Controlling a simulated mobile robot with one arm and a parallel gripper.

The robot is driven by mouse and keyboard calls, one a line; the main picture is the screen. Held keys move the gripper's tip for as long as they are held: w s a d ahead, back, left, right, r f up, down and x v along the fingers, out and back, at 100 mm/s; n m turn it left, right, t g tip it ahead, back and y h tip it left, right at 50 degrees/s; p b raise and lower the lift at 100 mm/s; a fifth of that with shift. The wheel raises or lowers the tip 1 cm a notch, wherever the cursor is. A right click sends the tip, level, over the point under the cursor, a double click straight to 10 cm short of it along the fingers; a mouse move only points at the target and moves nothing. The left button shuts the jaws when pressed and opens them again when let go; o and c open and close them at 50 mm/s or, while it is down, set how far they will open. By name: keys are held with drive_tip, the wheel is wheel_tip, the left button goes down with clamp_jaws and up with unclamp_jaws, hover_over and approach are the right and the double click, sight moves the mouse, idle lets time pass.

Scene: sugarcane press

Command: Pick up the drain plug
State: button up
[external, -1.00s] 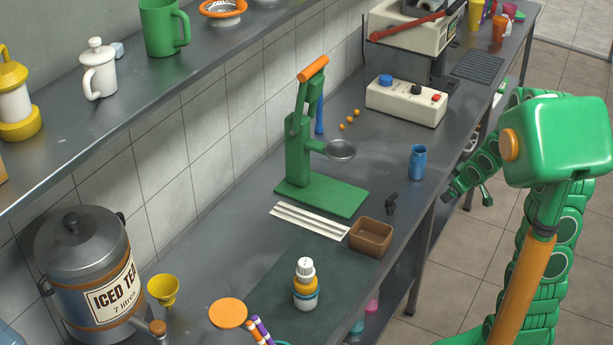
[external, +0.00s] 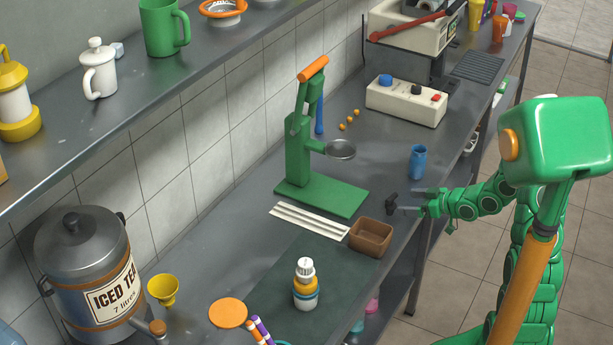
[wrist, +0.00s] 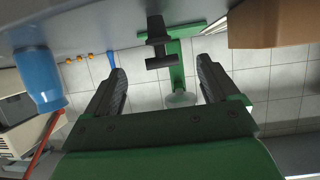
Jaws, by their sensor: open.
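The drain plug (external: 390,203) is a small black piece standing on the steel counter near its front edge, beside the brown box. In the wrist view the plug (wrist: 158,40), with a crossbar and a stem, shows centred between the finger lines, just beyond the tips. My gripper (external: 407,200) is open and low over the counter edge, pointing at the plug from the right. In the wrist view my gripper (wrist: 161,70) has clear gaps on both sides of the plug. Whether the fingertips overlap the plug in depth is hard to tell.
A brown box (external: 371,239) stands close to the plug, and a blue cup (external: 417,162) stands behind it. The green press (external: 305,165) on its base is farther in. White strips (external: 308,220) and a bottle (external: 305,285) lie or stand nearer the camera.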

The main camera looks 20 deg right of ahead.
sight(394, 203)
drive_tip(key=shift+x, duration=0.9)
drive_tip(key=shift+f+x, duration=0.15)
drive_tip(key=shift+x, duration=1.35)
drive_tip(key=shift+f+x, duration=0.15)
drive_tip(key=shift+x, duration=1.4)
drive_tip(key=shift+d, duration=0.15)
drive_tip(key=c, duration=1.5)
drive_tip(key=shift+r, duration=0.1)
